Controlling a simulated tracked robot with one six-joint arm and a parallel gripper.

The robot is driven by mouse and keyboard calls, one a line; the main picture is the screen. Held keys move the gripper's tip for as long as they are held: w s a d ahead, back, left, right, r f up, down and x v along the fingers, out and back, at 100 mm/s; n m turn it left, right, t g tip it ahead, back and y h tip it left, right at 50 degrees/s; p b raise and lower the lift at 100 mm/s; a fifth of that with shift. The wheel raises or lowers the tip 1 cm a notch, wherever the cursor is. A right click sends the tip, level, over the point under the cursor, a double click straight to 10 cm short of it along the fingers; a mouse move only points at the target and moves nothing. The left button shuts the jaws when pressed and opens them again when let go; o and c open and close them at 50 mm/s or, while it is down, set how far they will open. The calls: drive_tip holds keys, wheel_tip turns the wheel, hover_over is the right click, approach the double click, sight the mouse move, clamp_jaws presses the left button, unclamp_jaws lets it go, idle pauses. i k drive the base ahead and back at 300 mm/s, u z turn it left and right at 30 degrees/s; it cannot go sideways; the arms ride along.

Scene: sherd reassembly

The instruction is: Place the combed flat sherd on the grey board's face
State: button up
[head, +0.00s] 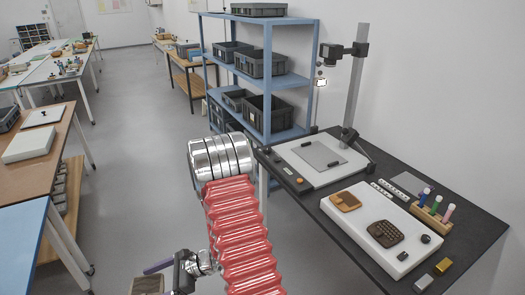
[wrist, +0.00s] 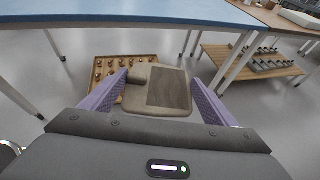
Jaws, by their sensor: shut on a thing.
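The combed flat sherd (wrist: 168,88) is a grey-brown slab with a darker rectangular patch, held between the purple fingers of my gripper (wrist: 158,92) in the wrist view. In the head view my gripper (head: 160,268) is low at the bottom left, with the brown sherd (head: 147,285) partly cut off by the frame edge. A grey board (head: 318,154) lies on the white base of the camera stand, on the dark bench at right. The gripper and sherd are well to the left of the bench, over the floor.
A white slab (head: 350,235) on the dark bench carries an orange-brown piece (head: 346,201) and a dark gridded piece (head: 387,233). A stand post (head: 354,90) rises behind the grey board. A blue shelf (head: 268,75) stands beyond. A blue table (wrist: 130,14) is close ahead in the wrist view.

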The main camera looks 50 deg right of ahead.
sight(319, 155)
drive_tip(key=z, duration=0.15)
drive_tip(key=i, duration=0.65)
drive_tip(key=z, duration=0.55)
drive_tip(key=i, duration=0.45)
drive_tip(key=z, duration=0.8)
drive_tip(key=i, duration=0.55)
drive_tip(key=z, duration=0.45)
drive_tip(key=k, duration=0.85)
drive_tip(key=z, duration=0.15)
drive_tip(key=i, duration=0.4)
drive_tip(key=u, duration=0.05)
